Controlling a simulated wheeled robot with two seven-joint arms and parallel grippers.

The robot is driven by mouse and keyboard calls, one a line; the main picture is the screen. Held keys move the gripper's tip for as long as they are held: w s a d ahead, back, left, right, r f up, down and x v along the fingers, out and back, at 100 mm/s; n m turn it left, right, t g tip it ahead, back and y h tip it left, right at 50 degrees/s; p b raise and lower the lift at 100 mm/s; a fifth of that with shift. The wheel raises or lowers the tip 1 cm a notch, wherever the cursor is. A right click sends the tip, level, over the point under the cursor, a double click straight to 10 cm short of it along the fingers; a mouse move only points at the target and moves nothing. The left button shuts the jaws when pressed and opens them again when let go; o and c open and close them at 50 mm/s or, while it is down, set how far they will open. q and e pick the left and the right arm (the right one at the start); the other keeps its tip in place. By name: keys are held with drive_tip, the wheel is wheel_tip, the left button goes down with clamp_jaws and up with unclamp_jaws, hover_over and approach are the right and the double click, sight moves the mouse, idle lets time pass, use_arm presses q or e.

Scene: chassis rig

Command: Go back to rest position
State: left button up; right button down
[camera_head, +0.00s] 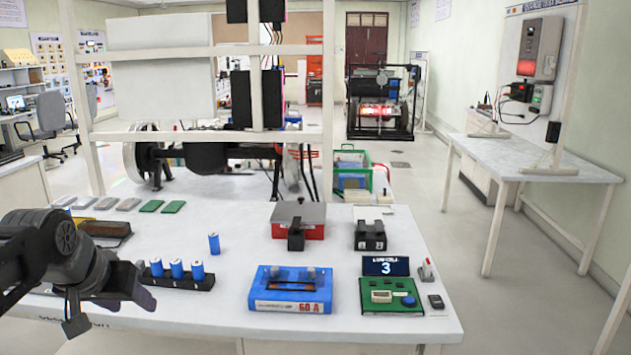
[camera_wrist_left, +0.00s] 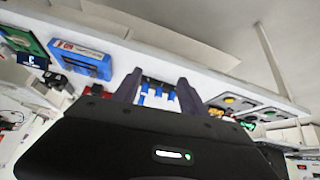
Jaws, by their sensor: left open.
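My left gripper (camera_head: 118,292) hangs over the left part of the white table, near its front edge. It is open and nothing shows held in it. In the wrist view its two dark fingers stand apart (camera_wrist_left: 160,88), with a rack of blue cells (camera_wrist_left: 158,96) visible beyond the gap. In the head view the black rack (camera_head: 180,281) holds three blue cells just right of the gripper. My right gripper is in neither view.
One blue cell (camera_head: 214,243) stands alone behind the rack. A blue 60 A unit (camera_head: 290,290), a green board (camera_head: 391,296) and a red box (camera_head: 298,221) stand further right. A white frame (camera_head: 328,110) rises behind. Clear tabletop (camera_head: 215,330) lies in front of the rack.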

use_arm(q)
drive_tip(key=w+d+f+t+h, duration=0.2)
drive_tip(key=w+d+f, duration=0.55)
drive_tip(key=f, duration=0.35)
drive_tip(key=s+d+f+g+h+p, duration=0.1)
drive_tip(key=d+f, duration=0.3)
drive_tip(key=f, duration=0.5)
drive_tip(key=s+d+f+g+p, duration=0.1)
drive_tip(key=d+f, duration=0.4)
drive_tip(key=f, duration=0.3)
drive_tip(key=s+d+f+g+p, duration=0.1)
drive_tip(key=s+d+f+g, duration=0.1)
drive_tip(key=s+d+f, duration=0.2)
drive_tip(key=s+d+f+g+h+p, duration=0.1)
drive_tip(key=s+d+f, duration=0.3)
drive_tip(key=s+f, duration=0.4)
drive_tip(key=s+d+f+g+p, duration=0.1)
drive_tip(key=s+d+f+g, duration=0.2)
drive_tip(key=s, duration=1.1)
wheel_tip(320, 180, down, 4)
drive_tip(key=shift+s+d+r+h, duration=0.1)
drive_tip(key=shift+s+d+h, duration=0.05)
drive_tip(key=shift+d+h, duration=0.3)
